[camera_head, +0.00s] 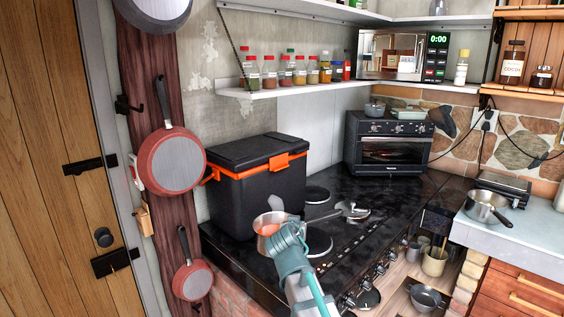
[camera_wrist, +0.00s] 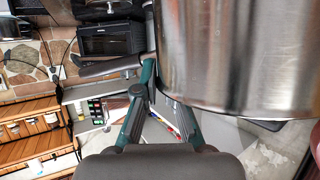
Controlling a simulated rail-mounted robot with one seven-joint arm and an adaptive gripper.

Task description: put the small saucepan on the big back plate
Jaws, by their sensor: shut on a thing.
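The small saucepan (camera_head: 262,220) is a shiny metal pan in my gripper (camera_head: 283,234), over the left part of the black stove in the head view. Its inside shows an orange patch. In the wrist view, the saucepan (camera_wrist: 240,55) fills the upper right, and a long handle (camera_wrist: 105,68) runs left. My gripper is shut on the pan's side; the exact contact is partly hidden. One round plate (camera_head: 316,194) lies farther back beside the black box, and another (camera_head: 319,246) lies nearer, right of my gripper. I cannot tell the pan's height above the stove.
A black box with orange trim (camera_head: 260,180) stands on the stove's left, close behind the saucepan. A shiny metal object (camera_head: 352,211) lies right of the plates. A toaster oven (camera_head: 388,145) stands at the back. Another saucepan (camera_head: 487,207) sits on the right counter (camera_head: 470,232).

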